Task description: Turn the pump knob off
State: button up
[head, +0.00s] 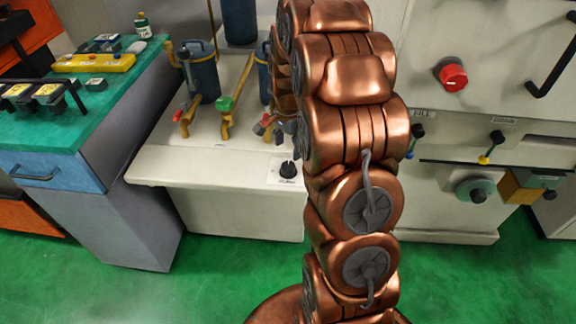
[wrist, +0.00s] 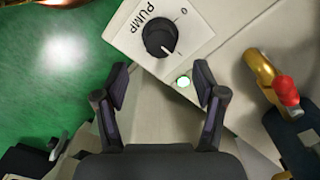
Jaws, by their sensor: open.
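The pump knob (wrist: 158,38) is a round black knob on a white plate (wrist: 128,38) marked PUMP. Its pale pointer line points to the lower right in the wrist view, away from a small round mark at the plate's upper right. In the head view the knob (head: 288,169) sits on the front edge of the pale bench, left of my arm. My gripper (wrist: 161,78) is open and empty; in the wrist view its fingers point towards the knob from below, with no finger visibly touching it.
A brass valve with a red handle (wrist: 286,92) stands right of my gripper in the wrist view. A green-topped cabinet (head: 128,85) stands left; a machine with a red knob (head: 453,76) stands right.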

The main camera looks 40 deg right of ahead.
aim_at(288, 165)
jog(key=shift+f+p, duration=0.65)
jog(key=shift+f, duration=3.15)
jog(key=shift+c, duration=0.2)
jog(key=c, duration=1.1)
